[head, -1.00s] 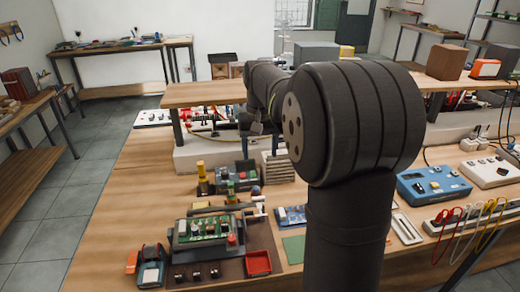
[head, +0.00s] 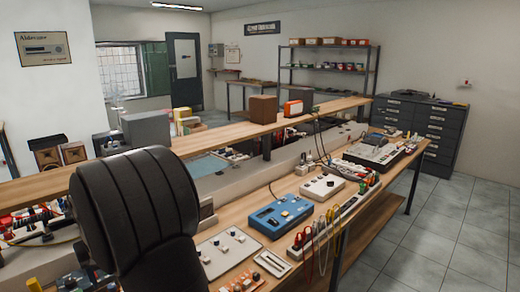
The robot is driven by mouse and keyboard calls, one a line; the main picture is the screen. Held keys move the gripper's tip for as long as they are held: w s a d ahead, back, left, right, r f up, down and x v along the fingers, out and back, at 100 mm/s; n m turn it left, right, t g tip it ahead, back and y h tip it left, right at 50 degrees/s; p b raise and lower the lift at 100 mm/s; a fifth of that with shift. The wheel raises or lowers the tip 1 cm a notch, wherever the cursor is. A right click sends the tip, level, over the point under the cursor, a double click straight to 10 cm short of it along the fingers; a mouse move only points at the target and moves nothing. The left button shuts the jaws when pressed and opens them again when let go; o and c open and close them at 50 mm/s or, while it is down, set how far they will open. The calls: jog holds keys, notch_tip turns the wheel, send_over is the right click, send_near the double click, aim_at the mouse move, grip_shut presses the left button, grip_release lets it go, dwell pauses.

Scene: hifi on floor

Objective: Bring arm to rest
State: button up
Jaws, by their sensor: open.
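My arm's large dark ribbed joint fills the lower left of the head view and blocks part of the wooden workbench (head: 235,210). The rest of the arm and my gripper do not show clearly. Whether the gripper holds anything cannot be seen.
On the bench stand a blue instrument box (head: 279,216), a white box (head: 323,187), a white panel with knobs (head: 228,250) and hanging coloured leads (head: 322,238). A raised wooden shelf (head: 226,137) runs behind them. Grey cabinets (head: 415,130) stand at the back right. The tiled floor (head: 450,230) at right is clear.

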notch_tip(320, 180, down, 8)
jog(key=shift+f, duration=0.25)
